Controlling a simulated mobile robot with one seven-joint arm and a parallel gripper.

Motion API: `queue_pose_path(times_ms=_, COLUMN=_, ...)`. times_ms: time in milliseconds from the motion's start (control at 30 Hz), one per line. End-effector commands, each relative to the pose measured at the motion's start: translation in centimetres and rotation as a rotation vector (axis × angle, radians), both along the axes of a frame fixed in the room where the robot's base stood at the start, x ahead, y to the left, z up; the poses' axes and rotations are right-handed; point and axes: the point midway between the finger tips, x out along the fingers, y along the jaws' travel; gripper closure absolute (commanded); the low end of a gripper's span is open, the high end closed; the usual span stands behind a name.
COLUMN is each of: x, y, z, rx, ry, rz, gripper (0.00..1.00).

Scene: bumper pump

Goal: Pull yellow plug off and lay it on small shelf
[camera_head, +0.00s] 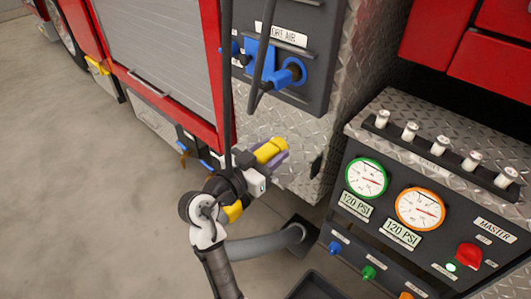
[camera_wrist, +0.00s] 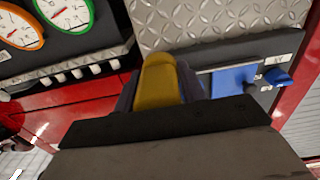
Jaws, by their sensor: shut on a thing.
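The yellow plug (camera_head: 270,150) sits between the fingers of my gripper (camera_head: 272,158), in front of the diamond-plate side of the truck. My gripper is shut on it. In the wrist view, the plug (camera_wrist: 159,82) stands up between the purplish fingers (camera_wrist: 158,92), with diamond plate behind it. Its far end is hidden, so I cannot tell whether it touches a socket. I cannot clearly make out the small shelf. A dark tray-like surface (camera_head: 330,288) shows at the bottom edge of the head view.
A dark panel with a blue fitting (camera_head: 290,74) and hanging dark hoses is above my gripper. A gauge panel (camera_head: 385,226) with a red knob (camera_head: 469,255) stands at the right. Open floor (camera_head: 80,200) lies left.

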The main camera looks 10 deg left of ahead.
Motion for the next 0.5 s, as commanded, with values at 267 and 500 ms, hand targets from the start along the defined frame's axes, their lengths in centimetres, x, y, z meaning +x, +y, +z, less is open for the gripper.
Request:
queue_pose_path(times_ms=267, x=2.7, y=-2.0, z=-0.9, rx=-0.001, ry=0.0, rz=-0.002, gripper=0.96)
queue_pose_path(times_ms=500, x=4.9, y=-3.7, z=-1.7, rx=-0.001, ry=-0.001, rz=-0.002, gripper=0.96)
